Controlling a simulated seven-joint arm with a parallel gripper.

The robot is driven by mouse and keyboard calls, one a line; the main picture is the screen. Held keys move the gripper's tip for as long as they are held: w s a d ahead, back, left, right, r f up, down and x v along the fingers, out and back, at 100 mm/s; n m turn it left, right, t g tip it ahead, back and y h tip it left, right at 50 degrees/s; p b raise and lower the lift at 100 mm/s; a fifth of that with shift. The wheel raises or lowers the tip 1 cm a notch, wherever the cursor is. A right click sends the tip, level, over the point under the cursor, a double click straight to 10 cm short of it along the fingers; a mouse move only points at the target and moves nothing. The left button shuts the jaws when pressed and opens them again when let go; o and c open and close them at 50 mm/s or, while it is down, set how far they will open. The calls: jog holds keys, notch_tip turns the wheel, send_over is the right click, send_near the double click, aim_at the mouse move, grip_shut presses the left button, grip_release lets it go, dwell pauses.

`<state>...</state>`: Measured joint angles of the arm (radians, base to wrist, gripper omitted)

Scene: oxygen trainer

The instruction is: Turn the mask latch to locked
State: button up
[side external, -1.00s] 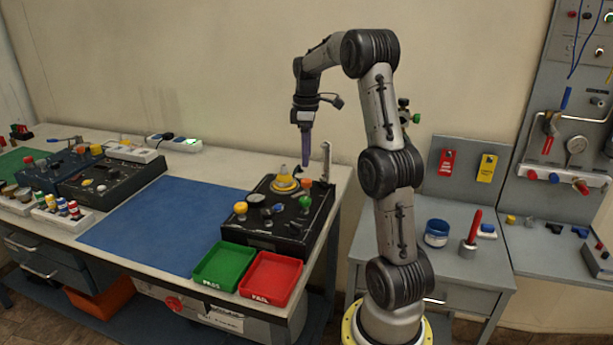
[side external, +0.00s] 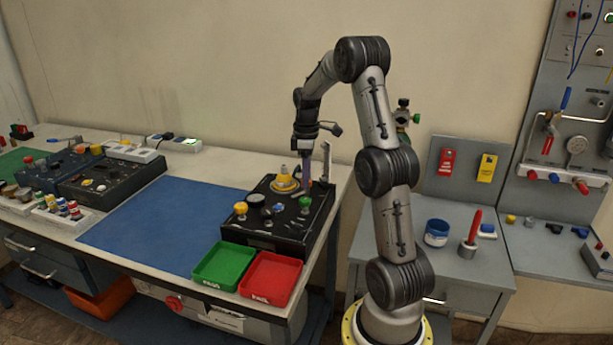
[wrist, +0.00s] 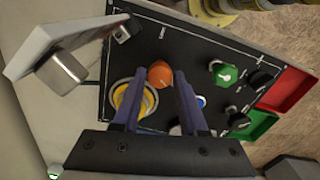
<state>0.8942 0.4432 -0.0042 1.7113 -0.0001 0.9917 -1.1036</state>
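The trainer panel (side external: 262,236) is a black box on the bench; it also shows in the wrist view (wrist: 190,45). No label for the mask latch is readable, so I cannot tell which control it is. An orange knob (wrist: 159,75) with a pointed edge stands on the panel. My gripper (wrist: 160,77) points down with its two blue fingers apart, one on each side of the orange knob. I cannot tell whether they touch it. In the side view my gripper (side external: 306,188) hides that knob. A yellow ring (side external: 285,184) with a pale centre lies just left of the fingers.
A green knob (side external: 304,202), a yellow knob (side external: 240,208) and several black knobs share the panel. A grey upright bracket (side external: 326,160) stands close behind the gripper. Green (side external: 224,266) and red (side external: 271,279) trays sit in front. A blue mat (side external: 150,222) is clear.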

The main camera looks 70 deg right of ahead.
grip_shut()
jog(key=shift+m, duration=0.3)
jog(key=m, duration=0.6)
jog(key=shift+r+m, duration=0.1)
jog(key=shift+m, duration=0.2)
jog(key=m, duration=0.4)
jog(key=shift+m, duration=1.8)
jog(key=shift+o, duration=2.4)
grip_release()
